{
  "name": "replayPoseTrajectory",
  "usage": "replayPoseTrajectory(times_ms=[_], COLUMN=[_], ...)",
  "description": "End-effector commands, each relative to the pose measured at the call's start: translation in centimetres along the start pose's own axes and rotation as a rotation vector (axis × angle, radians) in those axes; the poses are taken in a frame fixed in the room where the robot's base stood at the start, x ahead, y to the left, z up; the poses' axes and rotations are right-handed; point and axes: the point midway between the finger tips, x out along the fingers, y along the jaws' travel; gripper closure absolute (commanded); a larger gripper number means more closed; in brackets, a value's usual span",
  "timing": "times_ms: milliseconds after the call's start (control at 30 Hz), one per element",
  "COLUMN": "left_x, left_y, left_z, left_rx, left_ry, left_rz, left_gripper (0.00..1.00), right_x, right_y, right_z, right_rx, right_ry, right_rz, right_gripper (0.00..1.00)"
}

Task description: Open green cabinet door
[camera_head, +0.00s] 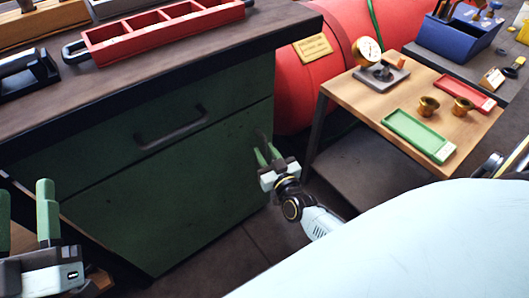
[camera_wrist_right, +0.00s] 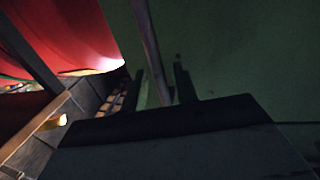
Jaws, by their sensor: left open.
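The green cabinet (camera_head: 215,180) stands under the dark workbench, its front looking closed. A horizontal dark handle (camera_head: 172,130) crosses its upper panel. A small dark piece, perhaps a door handle (camera_head: 262,136), shows at the right side of the front. My right gripper (camera_head: 266,157) is open beside it, fingers pointing up toward the cabinet. In the right wrist view a slanted bar (camera_wrist_right: 149,45) runs between the open fingers, in front of the green panel; I cannot tell if they touch it. My left gripper (camera_head: 28,215) is open and empty at the lower left.
A red tray (camera_head: 160,38) sits on the workbench top. A wooden side table (camera_head: 360,85) with a gauge (camera_head: 368,50), a green tray (camera_head: 418,135) and brass cups (camera_head: 428,106) stands to the right. A red tank (camera_head: 320,85) is behind. Floor is clear before the cabinet.

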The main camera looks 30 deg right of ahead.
Motion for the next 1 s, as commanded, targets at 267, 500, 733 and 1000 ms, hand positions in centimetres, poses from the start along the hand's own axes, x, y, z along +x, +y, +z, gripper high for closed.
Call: replayPoseTrajectory(times_ms=[267,500,733,1000], left_x=[-0.1,-0.1,-0.1,-0.1], left_y=[0.2,0.2,0.2,0.2], left_z=[-1.4,-1.5,-1.5,-1.5], left_rx=[-0.005,-0.005,-0.005,-0.005], left_ry=[0.099,0.102,0.101,0.100], left_rz=[0.005,0.006,0.005,0.005], left_gripper=[0.56,0.56,0.56,0.56], right_x=[1.2,1.2,1.2,1.2], right_y=[0.0,0.0,0.0,0.0], right_z=[0.0,0.0,0.0,0.0], right_rx=[0.001,0.001,0.001,0.001], right_ry=[-0.001,-0.001,-0.001,-0.001], right_rz=[0.000,0.000,0.000,0.000], right_gripper=[0.71,0.71,0.98,1.00])
